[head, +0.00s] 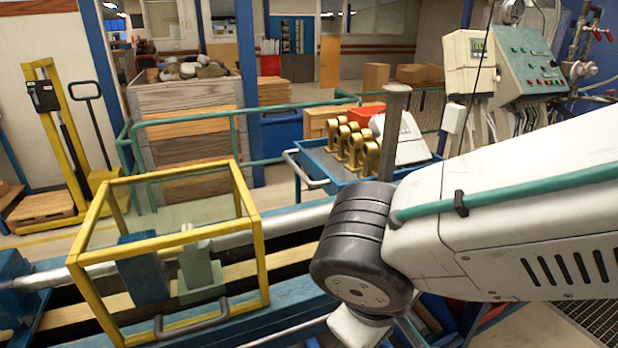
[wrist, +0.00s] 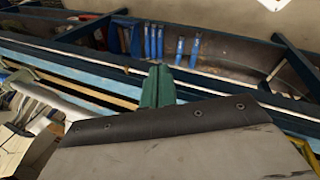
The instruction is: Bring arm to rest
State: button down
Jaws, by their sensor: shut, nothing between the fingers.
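My arm comes in from the right of the head view, with its dark ringed joint (head: 355,245) in front of the test bench. My gripper is not visible in the head view, where the arm's lower part runs out at the bottom edge. In the wrist view, my gripper (wrist: 158,88) shows as two green fingers close together beyond a grey, black-edged housing. The fingers are shut with nothing between them. Beyond them lies blue bench framework; I cannot tell whether they touch it.
A yellow-framed guard (head: 255,245) stands over the bench, left of my arm. A blue cart (head: 318,160) with brass meters (head: 352,145) is behind the arm. A green control panel (head: 530,65) stands at right. Several blue upright pieces (wrist: 153,40) are in the wrist view.

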jog(key=s+d+r+m+g+y, duration=0.1)
jog(key=d+r+m, duration=0.2)
jog(key=d, duration=0.5)
jog(key=s+d+r+m+y, duration=0.1)
jog(key=d+r+m, duration=0.2)
jog(key=d, duration=0.6)
jog(key=shift+s+r+m+g+y, duration=0.25)
jog(key=shift+s+m+g+y, duration=0.15)
jog(key=shift+m, duration=0.6)
